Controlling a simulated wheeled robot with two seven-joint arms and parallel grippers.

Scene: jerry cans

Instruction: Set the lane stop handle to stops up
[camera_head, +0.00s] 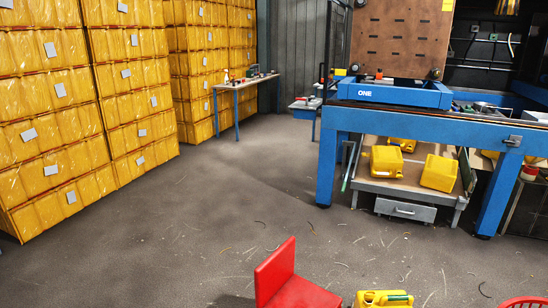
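A blue bench frame (400,122) stands at the right, with a blue box marked "ONE" (394,93) on top. A small grey metal fitting (513,140) sits on the front rail near the right leg. It may be the lane stop handle, but it is too small to tell for certain or to read its setting. No stop labels can be read. Neither of my grippers shows in the head view.
A trolley (402,187) with several yellow jerry cans (439,173) stands under the bench. A red chair (279,272) and a yellow can (383,299) are at the bottom. Wrapped yellow stacks (45,125) line the left. The littered floor (210,215) between is open.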

